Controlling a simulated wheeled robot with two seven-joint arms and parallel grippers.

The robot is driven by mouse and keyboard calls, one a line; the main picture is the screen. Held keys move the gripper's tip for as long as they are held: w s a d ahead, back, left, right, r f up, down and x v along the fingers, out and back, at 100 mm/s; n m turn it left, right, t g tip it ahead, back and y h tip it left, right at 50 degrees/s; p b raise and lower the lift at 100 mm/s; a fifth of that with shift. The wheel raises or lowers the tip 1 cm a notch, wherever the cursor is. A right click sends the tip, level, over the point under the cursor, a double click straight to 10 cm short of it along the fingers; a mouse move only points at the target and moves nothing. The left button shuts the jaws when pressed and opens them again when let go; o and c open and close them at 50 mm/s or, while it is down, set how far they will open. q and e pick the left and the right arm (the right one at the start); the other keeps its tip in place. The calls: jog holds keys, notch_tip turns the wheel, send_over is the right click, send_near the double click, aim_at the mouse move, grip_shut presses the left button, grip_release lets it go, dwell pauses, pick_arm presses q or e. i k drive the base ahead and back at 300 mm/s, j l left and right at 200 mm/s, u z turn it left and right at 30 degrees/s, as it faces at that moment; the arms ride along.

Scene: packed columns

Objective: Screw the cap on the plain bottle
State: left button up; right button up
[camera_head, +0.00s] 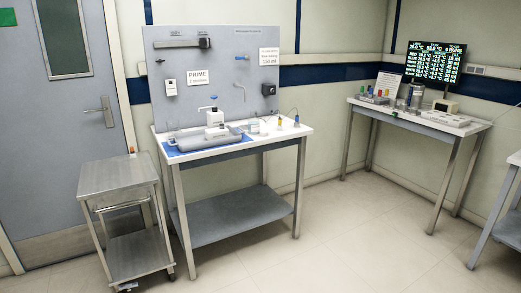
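Neither of my grippers is in view. I cannot make out a plain bottle or a loose cap for certain at this distance. Several small vessels stand on the white-topped bench (185,153), among them a clear one (254,126), one with a yellow top (280,121) and one with a blue top (297,119). A white device with a blue top (214,114) stands left of them by a grey flat unit (208,139) on a blue mat.
A steel cart (118,176) stands left of the bench, before a grey door (70,110). A second bench (425,121) with instruments and a monitor (437,63) is at the back right. Another table (508,185) edges in at right. The floor (330,235) between is clear.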

aim_at(253, 123)
jog(key=i, duration=1.05)
